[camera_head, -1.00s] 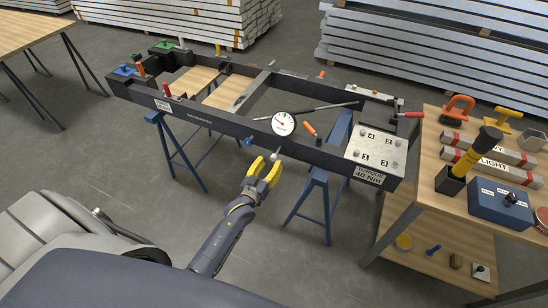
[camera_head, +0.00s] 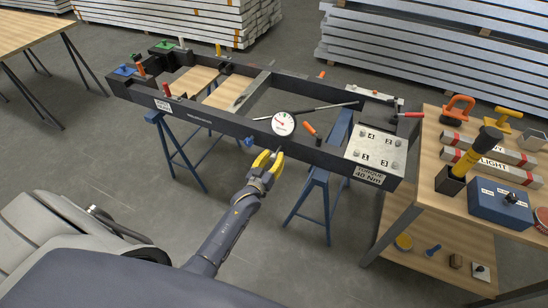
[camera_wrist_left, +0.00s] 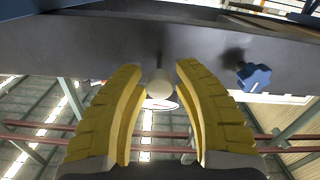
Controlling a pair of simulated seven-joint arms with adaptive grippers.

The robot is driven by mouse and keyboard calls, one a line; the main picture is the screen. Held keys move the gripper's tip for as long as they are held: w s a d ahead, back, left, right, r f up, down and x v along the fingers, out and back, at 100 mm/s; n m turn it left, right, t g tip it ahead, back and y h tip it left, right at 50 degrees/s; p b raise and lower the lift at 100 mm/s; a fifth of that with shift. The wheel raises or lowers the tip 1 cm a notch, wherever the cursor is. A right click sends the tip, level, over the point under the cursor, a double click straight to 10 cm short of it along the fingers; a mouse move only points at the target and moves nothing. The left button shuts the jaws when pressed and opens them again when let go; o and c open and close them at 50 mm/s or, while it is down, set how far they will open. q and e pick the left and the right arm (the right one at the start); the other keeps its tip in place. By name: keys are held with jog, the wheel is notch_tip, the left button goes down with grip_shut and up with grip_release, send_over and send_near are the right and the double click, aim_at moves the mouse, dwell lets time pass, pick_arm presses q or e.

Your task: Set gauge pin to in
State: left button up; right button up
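The gauge pin, a pale round knob (camera_wrist_left: 160,84), sticks out of the side of the dark frame beam (camera_wrist_left: 110,42) in the left wrist view. In the head view a round white dial gauge (camera_head: 283,123) stands at the beam above the spot. My left gripper (camera_head: 268,156) is at the beam's near side, just below the gauge. In the left wrist view its yellow fingers (camera_wrist_left: 160,75) are apart, one on each side of the knob, with a gap showing on both sides. In the head view the fingers largely hide the knob. My right gripper is not in view.
A blue star-shaped knob (camera_wrist_left: 254,77) sits on the beam beside the fingers. A blue trestle (camera_head: 318,195) stands under the frame to the right. A wooden bench (camera_head: 425,150) with tools is at the right. Open floor lies below the arm.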

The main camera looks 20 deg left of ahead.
pick_arm(q)
grip_shut()
jog(key=shift+w, duration=1.55)
jog(key=shift+o, duration=2.2)
grip_release()
jog(key=shift+s, duration=0.1)
jog(key=shift+s, duration=0.1)
jog(key=s, duration=1.1)
jog(key=shift+s, duration=0.4)
